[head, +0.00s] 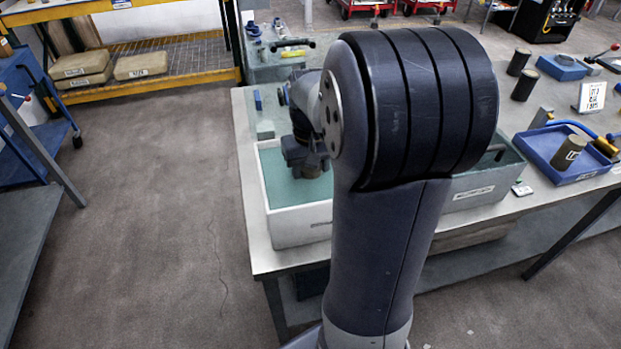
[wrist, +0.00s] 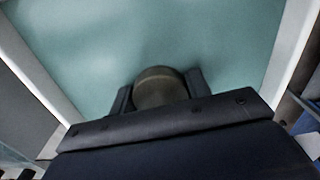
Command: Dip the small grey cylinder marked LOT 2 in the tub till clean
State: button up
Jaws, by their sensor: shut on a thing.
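The white tub (head: 298,227) stands at the near left of the table, filled with teal liquid (head: 285,190). My gripper (head: 310,170) points down into the tub, low at the liquid; my arm hides much of the tub's right side. In the wrist view, my gripper (wrist: 158,95) is shut on a dull brownish-grey cylinder (wrist: 158,84), with a finger on each side of it. The liquid lies all around and beyond the cylinder. No marking shows on it, and I cannot tell how deep it sits.
A blue tray (head: 560,172) with a marked dark cylinder (head: 570,152) lies at the right. Two more dark cylinders (head: 525,85) (head: 518,62) stand behind it. A second, grey-walled tub (head: 482,185) is right of my arm. Tub walls are close around my gripper.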

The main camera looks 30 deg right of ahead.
jog(key=shift+r, duration=0.35)
jog(key=shift+f, duration=0.15)
jog(key=shift+f, duration=0.3)
jog(key=shift+r, duration=0.1)
jog(key=shift+r+p, duration=0.35)
jog(key=shift+p, duration=0.1)
dwell(0.4)
